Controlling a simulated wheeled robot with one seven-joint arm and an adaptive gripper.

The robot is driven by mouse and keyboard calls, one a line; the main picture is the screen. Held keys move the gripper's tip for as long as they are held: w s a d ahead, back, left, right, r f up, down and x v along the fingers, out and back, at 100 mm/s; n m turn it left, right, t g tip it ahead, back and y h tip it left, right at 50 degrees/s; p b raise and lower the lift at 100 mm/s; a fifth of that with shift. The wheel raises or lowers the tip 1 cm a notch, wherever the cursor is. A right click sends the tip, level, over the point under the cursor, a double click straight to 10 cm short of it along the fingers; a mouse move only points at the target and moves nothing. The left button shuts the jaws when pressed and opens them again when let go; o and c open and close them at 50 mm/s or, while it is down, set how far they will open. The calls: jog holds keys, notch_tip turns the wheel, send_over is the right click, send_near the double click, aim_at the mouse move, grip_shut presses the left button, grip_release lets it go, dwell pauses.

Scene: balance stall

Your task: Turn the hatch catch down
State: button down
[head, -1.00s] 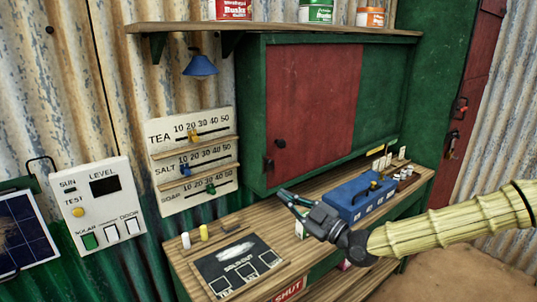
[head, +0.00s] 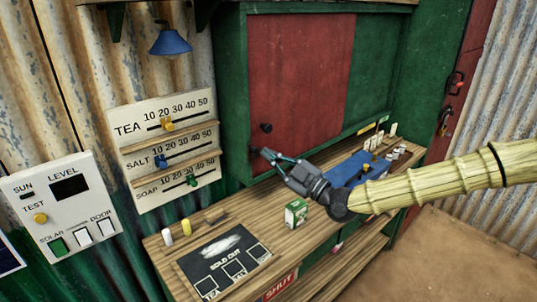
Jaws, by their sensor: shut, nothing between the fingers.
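The hatch is a red panel (head: 300,75) in a green frame above the counter. A dark round knob (head: 266,128) sits near its lower left corner. A small dark piece (head: 253,149) below the knob, at the panel's edge, looks like the catch; its angle is hard to tell because my fingertips cover part of it. My gripper (head: 267,154) is shut and empty, with its teal fingers pointing left at the panel's lower left corner, just below the knob. I cannot tell whether the fingertips touch the catch.
A price board with sliders (head: 135,145) and a switch panel (head: 85,200) are on the left.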

aim_at(249, 143)
jog(key=r+p+x, duration=0.1)
jog(key=p+x, duration=0.3)
jog(key=x, duration=0.4)
jog(key=shift+w+d+f+p, duration=0.2)
jog(key=shift+d+f+p, duration=0.05)
jog(key=shift+f, duration=0.35)
jog(key=shift+w+d+f+p, duration=0.2)
jog(key=shift+d+f+p, duration=0.1)
jog(key=shift+f, duration=0.35)
jog(key=shift+w+d+f+p, duration=0.2)
jog(key=shift+d+f+p, duration=0.05)
jog(key=shift+f, duration=0.35)
